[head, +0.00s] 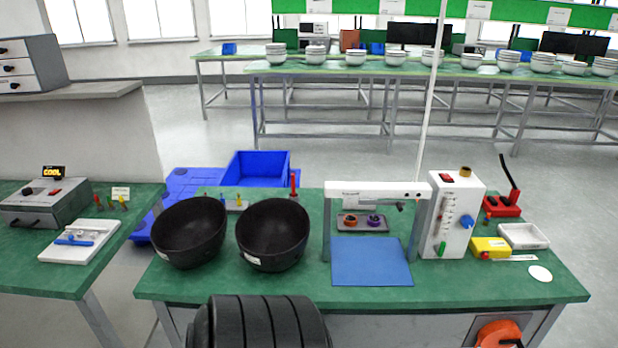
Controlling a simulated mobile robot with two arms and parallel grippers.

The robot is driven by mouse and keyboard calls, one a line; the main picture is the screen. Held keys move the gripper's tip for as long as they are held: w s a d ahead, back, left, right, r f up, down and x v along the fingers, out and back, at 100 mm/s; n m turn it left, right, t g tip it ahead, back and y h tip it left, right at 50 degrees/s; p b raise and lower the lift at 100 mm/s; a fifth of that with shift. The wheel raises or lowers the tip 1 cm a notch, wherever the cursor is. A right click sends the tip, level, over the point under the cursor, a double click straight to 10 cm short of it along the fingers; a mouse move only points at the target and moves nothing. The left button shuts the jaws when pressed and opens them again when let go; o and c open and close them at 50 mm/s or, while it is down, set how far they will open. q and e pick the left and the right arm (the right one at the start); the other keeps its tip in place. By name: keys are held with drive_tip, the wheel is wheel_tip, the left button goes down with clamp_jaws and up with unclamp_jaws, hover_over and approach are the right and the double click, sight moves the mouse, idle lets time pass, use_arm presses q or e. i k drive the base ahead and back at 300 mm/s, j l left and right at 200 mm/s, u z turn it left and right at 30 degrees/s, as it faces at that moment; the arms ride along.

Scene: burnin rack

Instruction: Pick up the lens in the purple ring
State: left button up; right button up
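The lens in the purple ring (375,221) is a small round piece on the right side of a small grey tray (363,228). The tray sits on the green bench, seen through a white-topped frame (377,188) and behind a blue mat (371,262). A similar piece in an orange ring (350,221) sits to its left in the same tray. The glass itself is too small to make out. Neither of my grippers is in view.
Two black bowls (190,232) (272,234) stand left of the frame. A white control box (453,215) stands close on its right, with a yellow box (490,247) and a white tray (523,236) beyond. The blue mat is bare.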

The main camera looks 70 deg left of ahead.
sight(373, 219)
drive_tip(key=u, duration=2)
drive_tip(key=i+l+u, duration=0.25)
drive_tip(key=i, duration=0.2)
drive_tip(key=i+l+u, duration=0.25)
drive_tip(key=i+l, duration=0.2)
